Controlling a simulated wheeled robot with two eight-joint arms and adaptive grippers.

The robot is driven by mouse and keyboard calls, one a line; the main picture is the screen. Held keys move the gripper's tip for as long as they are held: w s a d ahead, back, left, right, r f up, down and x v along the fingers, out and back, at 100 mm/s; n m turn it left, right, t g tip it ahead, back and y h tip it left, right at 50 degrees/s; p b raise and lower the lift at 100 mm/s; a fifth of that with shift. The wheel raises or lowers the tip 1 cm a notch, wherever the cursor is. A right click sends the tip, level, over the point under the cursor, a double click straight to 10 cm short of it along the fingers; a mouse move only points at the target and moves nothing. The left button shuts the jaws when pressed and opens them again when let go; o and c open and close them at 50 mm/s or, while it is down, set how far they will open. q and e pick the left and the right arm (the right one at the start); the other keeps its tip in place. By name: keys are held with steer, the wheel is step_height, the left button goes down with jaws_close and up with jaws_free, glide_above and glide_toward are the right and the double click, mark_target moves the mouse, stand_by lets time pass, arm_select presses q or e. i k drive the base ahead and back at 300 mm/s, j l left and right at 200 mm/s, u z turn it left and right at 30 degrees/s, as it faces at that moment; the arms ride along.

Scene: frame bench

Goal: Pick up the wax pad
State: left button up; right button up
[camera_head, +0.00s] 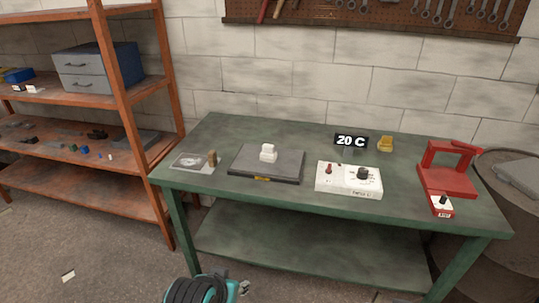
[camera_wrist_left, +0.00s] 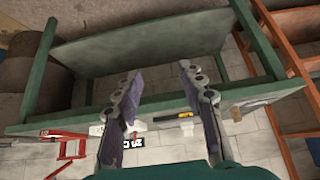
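A small amber-yellow piece (camera_head: 386,144), which looks like the wax pad, lies at the back right of the green bench (camera_head: 400,199). I cannot be sure of its name from its look. A white block (camera_head: 268,153) sits on a dark plate (camera_head: 246,172) left of the bench's middle. In the left wrist view my left gripper (camera_wrist_left: 160,78) has its two fingers wide apart with nothing between them, in front of and below the bench top. The amber piece cannot be made out there. My right gripper is in neither view.
A white control box (camera_head: 347,180), a "20 C" display (camera_head: 350,140), a red frame (camera_head: 447,178) and a red switch box (camera_head: 441,204) stand on the bench. A small tan block (camera_head: 212,157) is at its left. An orange shelf (camera_head: 131,110) stands left; a drum (camera_head: 515,205) right.

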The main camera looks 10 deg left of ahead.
mark_target(268, 154)
steer(key=i+j, duration=0.9)
steer(key=i, duration=0.1)
